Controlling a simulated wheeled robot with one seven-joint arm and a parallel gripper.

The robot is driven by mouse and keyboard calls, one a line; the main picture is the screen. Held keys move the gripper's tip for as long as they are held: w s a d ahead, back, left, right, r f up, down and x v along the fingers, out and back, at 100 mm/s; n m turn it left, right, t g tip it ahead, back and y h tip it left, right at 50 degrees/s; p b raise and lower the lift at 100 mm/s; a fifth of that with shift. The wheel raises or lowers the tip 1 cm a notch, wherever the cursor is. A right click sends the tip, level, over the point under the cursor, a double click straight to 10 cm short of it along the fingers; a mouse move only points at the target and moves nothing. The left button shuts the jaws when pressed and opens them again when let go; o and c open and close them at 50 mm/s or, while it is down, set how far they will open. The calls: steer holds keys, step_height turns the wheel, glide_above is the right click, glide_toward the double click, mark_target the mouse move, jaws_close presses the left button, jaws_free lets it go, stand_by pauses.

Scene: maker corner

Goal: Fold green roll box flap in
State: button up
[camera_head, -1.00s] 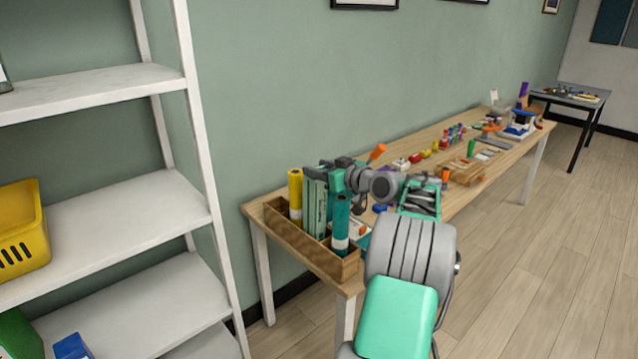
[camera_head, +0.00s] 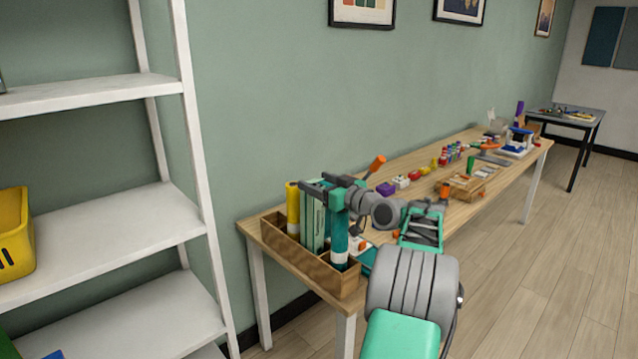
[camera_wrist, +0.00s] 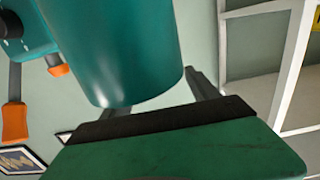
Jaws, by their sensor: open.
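The green roll box (camera_head: 312,224) stands upright in a wooden crate (camera_head: 300,264) at the near end of the table, between a yellow roll (camera_head: 293,212) and a teal roll (camera_head: 339,240). My gripper (camera_head: 318,186) is open at the top of the box, close above the teal roll. Its fingers partly cover the box top, so the flap's position is not clear in the head view. In the wrist view, the teal roll (camera_wrist: 115,55) is large and close. A dark green surface with a black edge fills the bottom; I cannot tell whether it is the flap.
My arm covers part of the long wooden table (camera_head: 415,158). Farther along it are several small coloured items and a small wooden tray (camera_head: 468,188). A white shelf (camera_head: 105,222) with a yellow basket (camera_head: 15,235) stands at the left. Open floor lies to the right.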

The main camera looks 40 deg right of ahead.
steer(key=shift+s+d, duration=0.1)
steer(key=shift+s, duration=0.35)
steer(key=s+b, duration=0.1)
steer(key=s, duration=0.6)
